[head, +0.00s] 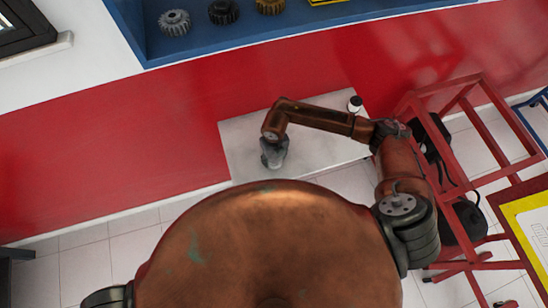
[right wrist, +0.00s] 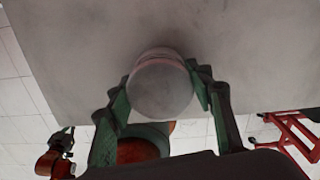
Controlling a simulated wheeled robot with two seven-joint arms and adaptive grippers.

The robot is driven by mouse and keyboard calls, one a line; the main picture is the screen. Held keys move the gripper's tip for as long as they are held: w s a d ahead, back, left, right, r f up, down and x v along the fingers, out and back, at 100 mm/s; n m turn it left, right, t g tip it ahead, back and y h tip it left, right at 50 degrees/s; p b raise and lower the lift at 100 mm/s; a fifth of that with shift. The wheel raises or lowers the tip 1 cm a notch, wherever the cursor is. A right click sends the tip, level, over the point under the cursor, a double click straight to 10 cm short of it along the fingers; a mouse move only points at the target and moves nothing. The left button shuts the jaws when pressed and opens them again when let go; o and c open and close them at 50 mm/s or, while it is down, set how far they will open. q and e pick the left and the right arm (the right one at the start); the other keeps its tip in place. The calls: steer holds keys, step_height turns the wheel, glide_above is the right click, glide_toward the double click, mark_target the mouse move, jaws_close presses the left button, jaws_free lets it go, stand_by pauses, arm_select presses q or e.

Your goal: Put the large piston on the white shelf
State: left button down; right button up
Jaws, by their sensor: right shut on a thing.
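The white shelf (head: 318,150) is a pale flat slab against the red wall in the head view. Its surface also fills the upper part of the right wrist view (right wrist: 70,50). My right gripper (head: 273,160) is over the left part of the shelf. In the right wrist view its green-padded fingers (right wrist: 160,97) are shut on the large piston (right wrist: 160,88), a grey round body with its end face toward the camera. I cannot tell whether the piston touches the shelf.
A small white and black object (head: 355,104) stands at the shelf's back right. A red metal frame (head: 470,130) is to the right. A blue shelf (head: 300,30) with several gears is above. The shelf's middle front is clear.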

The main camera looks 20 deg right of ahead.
mark_target(275, 157)
steer(key=shift+f, duration=0.2)
steer(key=o, duration=1.4)
steer(key=shift+r, duration=0.1)
steer(key=shift+o, duration=0.2)
steer(key=shift+r, duration=0.1)
steer(key=shift+r, duration=0.35)
step_height(275, 157, up, 11)
steer(key=b, duration=0.2)
steer(key=shift+r+b, duration=0.2)
steer(key=shift+b, duration=0.1)
